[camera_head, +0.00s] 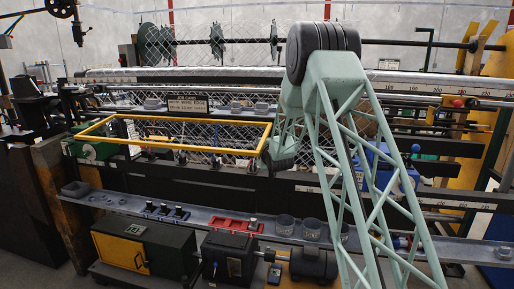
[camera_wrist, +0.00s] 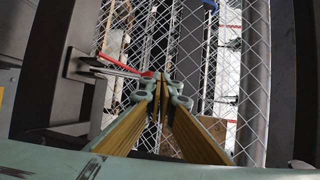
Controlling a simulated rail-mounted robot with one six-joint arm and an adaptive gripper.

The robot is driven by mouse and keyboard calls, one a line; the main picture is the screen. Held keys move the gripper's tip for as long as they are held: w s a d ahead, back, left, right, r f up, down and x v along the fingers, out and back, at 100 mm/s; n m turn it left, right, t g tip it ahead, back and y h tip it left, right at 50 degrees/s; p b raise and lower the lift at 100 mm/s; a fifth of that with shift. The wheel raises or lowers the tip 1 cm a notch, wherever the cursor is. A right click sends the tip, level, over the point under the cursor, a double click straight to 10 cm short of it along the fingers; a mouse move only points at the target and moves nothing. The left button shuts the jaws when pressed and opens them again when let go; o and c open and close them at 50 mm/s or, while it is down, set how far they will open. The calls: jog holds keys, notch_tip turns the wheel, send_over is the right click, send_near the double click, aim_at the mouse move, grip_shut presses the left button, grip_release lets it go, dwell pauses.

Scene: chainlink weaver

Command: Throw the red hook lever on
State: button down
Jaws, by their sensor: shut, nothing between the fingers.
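In the wrist view, a red lever (camera_wrist: 122,66) sticks out to the right from a grey metal bracket (camera_wrist: 82,66) on a dark upright at the left. Its red end comes down close to my shut fingertips. My gripper (camera_wrist: 161,88) has green knuckles and yellow inner faces, and its tips meet with nothing between them. The lever's end is just up and left of the tips; I cannot tell whether they touch. In the head view my green lattice arm stands in front of the machine, and neither the gripper nor this lever can be made out.
Chain-link mesh (camera_wrist: 225,75) hangs behind the fingers, with a thick grey post (camera_wrist: 254,80) at the right.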

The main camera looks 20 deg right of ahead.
jog(key=f+v, duration=0.2)
jog(key=v, duration=1)
jog(key=shift+s, duration=0.7)
jog(key=shift+a+f, duration=0.1)
jog(key=shift+f, duration=0.05)
